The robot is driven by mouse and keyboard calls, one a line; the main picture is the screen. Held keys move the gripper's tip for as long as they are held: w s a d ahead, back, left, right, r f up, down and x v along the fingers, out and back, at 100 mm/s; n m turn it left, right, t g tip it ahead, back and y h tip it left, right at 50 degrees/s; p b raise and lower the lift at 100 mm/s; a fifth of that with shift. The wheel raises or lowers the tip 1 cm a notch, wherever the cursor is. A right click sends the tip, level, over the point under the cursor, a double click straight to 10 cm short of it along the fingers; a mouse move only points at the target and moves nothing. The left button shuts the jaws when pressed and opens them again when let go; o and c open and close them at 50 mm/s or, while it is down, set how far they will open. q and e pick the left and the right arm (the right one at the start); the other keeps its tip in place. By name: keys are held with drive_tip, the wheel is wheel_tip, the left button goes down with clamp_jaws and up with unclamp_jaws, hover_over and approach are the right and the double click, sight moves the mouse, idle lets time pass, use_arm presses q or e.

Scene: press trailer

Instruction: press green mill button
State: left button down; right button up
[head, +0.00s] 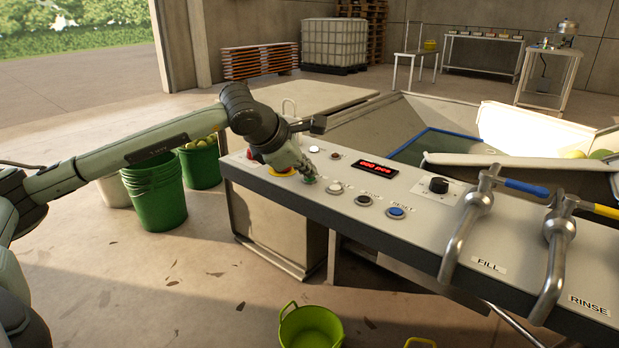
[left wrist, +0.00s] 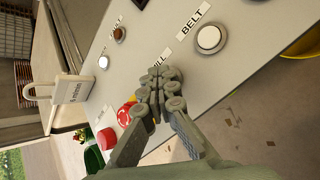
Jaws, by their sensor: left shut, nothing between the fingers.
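My left gripper (head: 308,174) is shut and empty, fingertips pointing down at the control panel (head: 425,213). A bit of the green mill button (head: 309,181) shows right at the fingertips in the head view. In the left wrist view the shut fingers (left wrist: 160,86) cover the spot beside the partly hidden MILL label (left wrist: 159,54), and the button is hidden there. The fingertips look to be at or on the button; I cannot tell whether it is pressed. My right gripper is not in view.
A white BELT button (left wrist: 209,39) is close to the fingers. A red emergency stop (left wrist: 125,114) lies on their other side. A blue button (head: 396,212), a black knob (head: 439,185) and metal valve levers (head: 468,222) stand further right. Green buckets (head: 153,190) stand left.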

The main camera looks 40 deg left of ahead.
sight(307, 180)
use_arm(q)
drive_tip(key=shift+r+p, duration=0.3)
drive_tip(key=shift+r, duration=0.5)
drive_tip(key=shift+r+p, duration=1.55)
drive_tip(key=shift+r, duration=0.95)
drive_tip(key=shift+f, duration=0.1)
